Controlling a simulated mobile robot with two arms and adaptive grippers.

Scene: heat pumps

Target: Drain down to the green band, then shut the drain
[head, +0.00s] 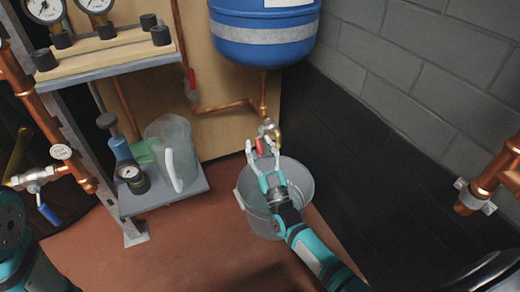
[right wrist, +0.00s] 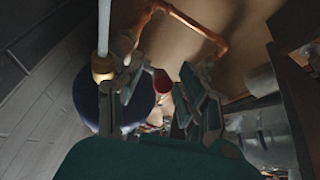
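A brass drain valve (head: 270,129) hangs below the blue tank (head: 264,38) on a copper pipe. Its red handle (head: 260,146) shows between the fingers of my right gripper (head: 262,152). In the right wrist view, the red handle (right wrist: 162,82) lies between the two spread fingers of the right gripper (right wrist: 160,105), with gaps visible on both sides. A grey bucket (head: 243,192) stands on the floor under the valve and my gripper. Two round gauges, a left one (head: 45,10) and a right one (head: 95,4), are at top left; no green band is readable. My left gripper is out of view.
A low shelf (head: 190,197) holds a clear jug (head: 175,145) and a hand pump (head: 122,150) with a gauge. A second red handle (head: 191,80) is on the back panel. A blue-handled valve (head: 46,211) is at left. A copper pipe (head: 490,180) stands at right.

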